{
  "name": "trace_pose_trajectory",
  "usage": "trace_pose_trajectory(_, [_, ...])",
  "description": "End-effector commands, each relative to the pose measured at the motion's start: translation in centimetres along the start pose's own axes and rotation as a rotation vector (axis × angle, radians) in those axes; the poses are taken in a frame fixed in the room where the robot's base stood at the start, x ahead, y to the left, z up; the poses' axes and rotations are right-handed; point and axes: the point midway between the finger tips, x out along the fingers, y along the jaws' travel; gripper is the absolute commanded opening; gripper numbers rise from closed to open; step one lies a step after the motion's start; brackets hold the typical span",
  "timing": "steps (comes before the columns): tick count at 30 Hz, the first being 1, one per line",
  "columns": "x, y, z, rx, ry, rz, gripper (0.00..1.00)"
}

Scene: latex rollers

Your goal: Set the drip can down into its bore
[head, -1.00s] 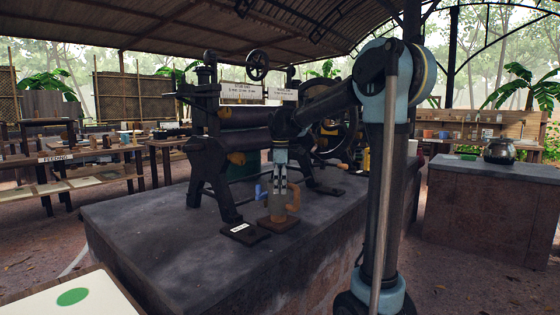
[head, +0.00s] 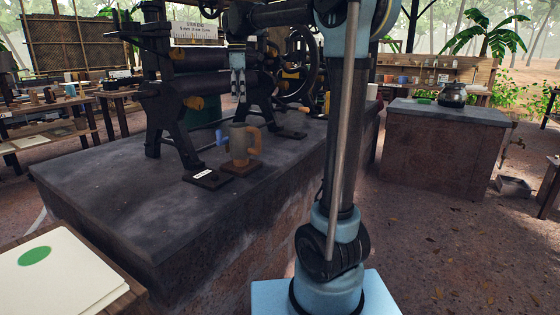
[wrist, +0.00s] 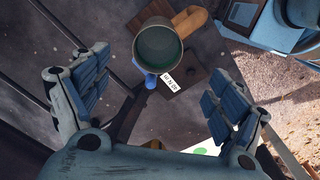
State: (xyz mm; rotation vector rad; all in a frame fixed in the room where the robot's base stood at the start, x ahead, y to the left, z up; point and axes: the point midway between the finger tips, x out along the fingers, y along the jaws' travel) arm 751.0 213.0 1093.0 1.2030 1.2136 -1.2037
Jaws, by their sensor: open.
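The drip can (head: 238,142) is a grey-green cup with a tan wooden handle on its right and a small blue part on its left. It stands upright on a dark brown square base (head: 241,168) on the stone bench. The bore is hidden beneath it, and I cannot tell how deep it sits. My gripper (head: 238,94) hangs above the can, apart from it, open and empty. In the wrist view, the can's round open mouth (wrist: 160,47) lies beyond my spread fingers (wrist: 160,97).
A dark labelled plate (head: 207,178) lies beside the base at front left. The black roller machine (head: 172,125) stands close behind. The bench's front left (head: 110,195) is clear. A pale board with a green disc (head: 60,275) lies at lower left.

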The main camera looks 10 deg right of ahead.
Motion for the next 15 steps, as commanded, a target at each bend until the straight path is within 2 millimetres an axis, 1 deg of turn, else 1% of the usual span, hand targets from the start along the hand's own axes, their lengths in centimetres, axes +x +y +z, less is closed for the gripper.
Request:
trace_pose_trajectory(2, [0.2,-0.4,0.5,0.021,0.001,0.002,0.88])
trace_pose_trajectory(5, [1.0,-1.7,2.0,0.084,0.004,0.009,0.88])
trace_pose_trajectory(8, [2.3,-3.8,4.3,0.19,0.01,0.022,0.88])
trace_pose_trajectory(11, [4.0,-6.3,6.8,0.314,0.017,0.035,0.88])
trace_pose_trajectory(15, [6.8,-9.9,9.9,0.487,0.029,0.055,0.88])
